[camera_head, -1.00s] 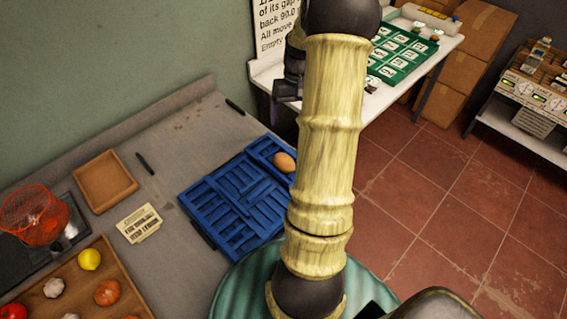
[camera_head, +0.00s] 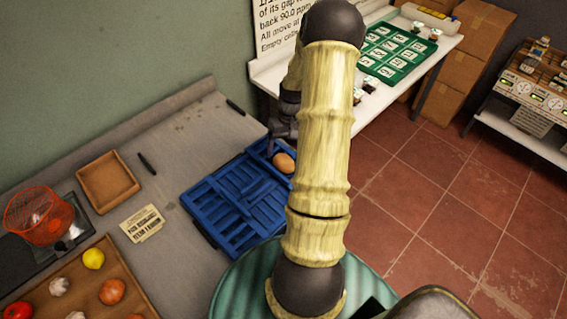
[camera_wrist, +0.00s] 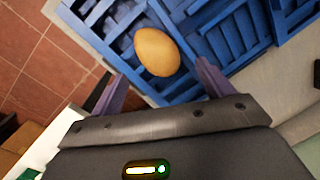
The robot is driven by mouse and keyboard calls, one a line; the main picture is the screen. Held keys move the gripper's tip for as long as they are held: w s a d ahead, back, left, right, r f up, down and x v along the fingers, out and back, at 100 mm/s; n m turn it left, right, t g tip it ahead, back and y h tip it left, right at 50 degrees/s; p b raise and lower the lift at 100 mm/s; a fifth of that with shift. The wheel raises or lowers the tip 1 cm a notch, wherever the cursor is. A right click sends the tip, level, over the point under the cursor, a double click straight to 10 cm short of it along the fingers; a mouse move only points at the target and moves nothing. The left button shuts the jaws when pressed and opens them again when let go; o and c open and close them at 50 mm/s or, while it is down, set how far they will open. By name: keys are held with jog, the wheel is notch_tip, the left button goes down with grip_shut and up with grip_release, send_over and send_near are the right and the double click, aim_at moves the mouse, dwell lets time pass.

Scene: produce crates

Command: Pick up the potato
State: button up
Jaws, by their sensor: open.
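The potato (camera_head: 284,162) is a smooth brown oval. It lies at the far right end of the blue slatted crates (camera_head: 236,205) on the grey counter. In the wrist view the potato (camera_wrist: 157,52) shows whole, with the blue crate (camera_wrist: 225,38) around it. My gripper (camera_wrist: 155,82) is open and empty, its two fingers spread to either side below the potato in the picture. In the head view my gripper (camera_head: 276,143) is just behind and above the potato, partly hidden by my arm. I cannot tell the exact height gap.
A brown tray (camera_head: 107,181), a label card (camera_head: 141,223) and a dark pen lie on the counter (camera_head: 190,140). A red mesh basket (camera_head: 38,216) and a wooden tray of produce (camera_head: 75,285) stand at left. A white table with a green board (camera_head: 398,54) is behind.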

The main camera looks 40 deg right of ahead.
aim_at(285, 158)
jog(key=f, duration=0.1)
jog(key=f+p, duration=0.1)
jog(key=a+f, duration=0.1)
jog(key=f, duration=0.1)
jog(key=shift+s+p, duration=0.35)
jog(key=shift+p, duration=0.05)
jog(key=shift+f, duration=0.5)
jog(key=shift+c, duration=0.2)
jog(key=c, duration=1.1)
jog(key=shift+r, duration=0.15)
jog(key=shift+c, duration=0.2)
notch_tip(285, 158, up, 10)
jog(key=shift+f+b, duration=0.1)
jog(key=shift+b, duration=0.85)
